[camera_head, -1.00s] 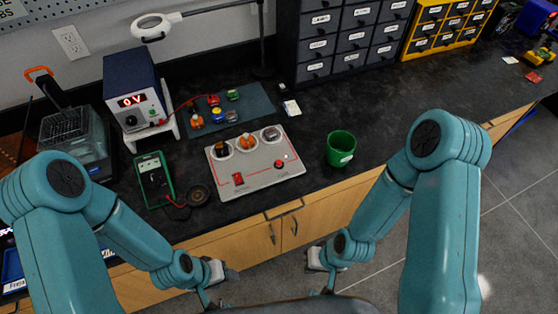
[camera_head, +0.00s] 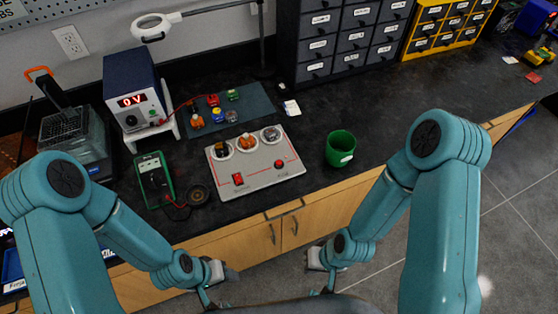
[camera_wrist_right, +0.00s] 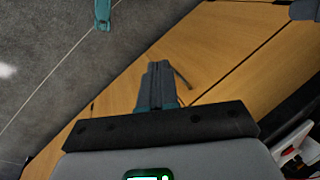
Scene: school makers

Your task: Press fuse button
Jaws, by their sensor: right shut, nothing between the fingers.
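A light grey control panel (camera_head: 262,181) lies on the dark bench, in the middle of the head view. It has a round red button (camera_head: 279,163) on its right side and a red rocker switch (camera_head: 237,178) at its lower left. Their printed labels are too small to read. Three round sockets with parts in them line its far edge. My left gripper (camera_head: 222,271) is in front of the bench, below the panel in the picture; its fingers are unclear. My right gripper (camera_head: 316,259) is also in front of the bench, apart from the panel. In the right wrist view its fingers (camera_wrist_right: 158,82) are together and empty.
A green cup (camera_head: 341,148) stands right of the panel. A green multimeter (camera_head: 153,179) and a dark round disc (camera_head: 198,195) lie to its left. A power supply (camera_head: 134,92) reading 0 V and a blue mat (camera_head: 258,101) with small parts are behind. The bench's right side has free room.

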